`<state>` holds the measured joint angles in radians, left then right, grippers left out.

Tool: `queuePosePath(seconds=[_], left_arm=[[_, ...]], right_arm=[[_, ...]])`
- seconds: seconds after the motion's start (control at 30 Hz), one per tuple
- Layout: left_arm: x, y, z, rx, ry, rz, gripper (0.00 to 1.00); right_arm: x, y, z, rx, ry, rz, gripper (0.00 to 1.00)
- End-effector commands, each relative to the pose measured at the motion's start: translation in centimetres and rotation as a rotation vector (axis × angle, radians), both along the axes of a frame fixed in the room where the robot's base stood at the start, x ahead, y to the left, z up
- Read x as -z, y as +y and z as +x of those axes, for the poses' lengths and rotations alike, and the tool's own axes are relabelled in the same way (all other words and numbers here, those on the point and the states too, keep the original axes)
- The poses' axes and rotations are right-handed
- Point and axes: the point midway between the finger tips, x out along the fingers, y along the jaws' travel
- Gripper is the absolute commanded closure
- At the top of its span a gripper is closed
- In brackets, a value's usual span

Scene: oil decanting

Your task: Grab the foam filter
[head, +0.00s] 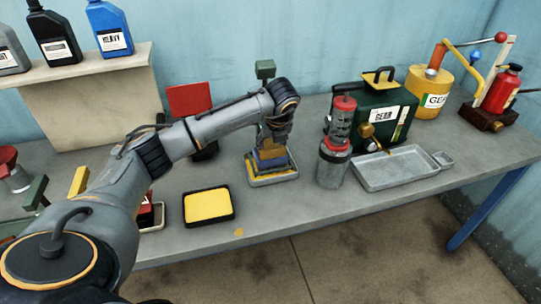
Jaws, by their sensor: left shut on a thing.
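My left gripper (271,143) points down over a small grey tray (285,180) in the middle of the bench. It is shut on a blue and yellow block (270,160), low in or just above that tray. This block may be the foam filter; the fingers and wrist hide part of it, and I cannot tell whether it still touches the tray. A flat yellow pad (208,206) lies in a black-rimmed tray to the left, apart from the gripper. My right gripper is not in view.
A grey cylinder with red parts (333,165) stands right of the gripper. Beyond it are an empty metal pan (395,170), a green can (375,112), a yellow can (429,93) and a red bottle (502,88). Oil bottles (109,28) stand on a shelf (95,62) at upper left.

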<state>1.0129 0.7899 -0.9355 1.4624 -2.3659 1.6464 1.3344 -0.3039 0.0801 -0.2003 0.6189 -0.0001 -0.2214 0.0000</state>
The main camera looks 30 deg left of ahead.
Motion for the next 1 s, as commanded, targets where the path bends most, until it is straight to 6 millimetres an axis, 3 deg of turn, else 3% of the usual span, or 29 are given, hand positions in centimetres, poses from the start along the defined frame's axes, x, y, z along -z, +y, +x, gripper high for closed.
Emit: queuePosePath(seconds=[0.07, 0.37, 0.6, 0.87, 1.0], left_arm=[[0.0, 0.0, 0.0, 0.000, 0.000, 0.000, 0.96], [-0.5, 0.0, 0.0, 0.001, -0.002, 0.000, 0.96], [-3.4, -0.1, -0.1, 0.002, -0.005, 0.000, 0.96], [-8.5, -1.3, -4.3, 0.003, -0.007, 0.000, 0.96], [-10.5, -2.1, -7.8, 0.004, -0.006, 0.004, 0.96]], right_arm=[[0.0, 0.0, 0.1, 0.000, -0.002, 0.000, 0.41], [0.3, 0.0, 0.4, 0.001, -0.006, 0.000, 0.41], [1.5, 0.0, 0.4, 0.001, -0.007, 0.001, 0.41], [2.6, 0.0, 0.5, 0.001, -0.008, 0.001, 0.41], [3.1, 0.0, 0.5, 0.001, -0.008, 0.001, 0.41]])
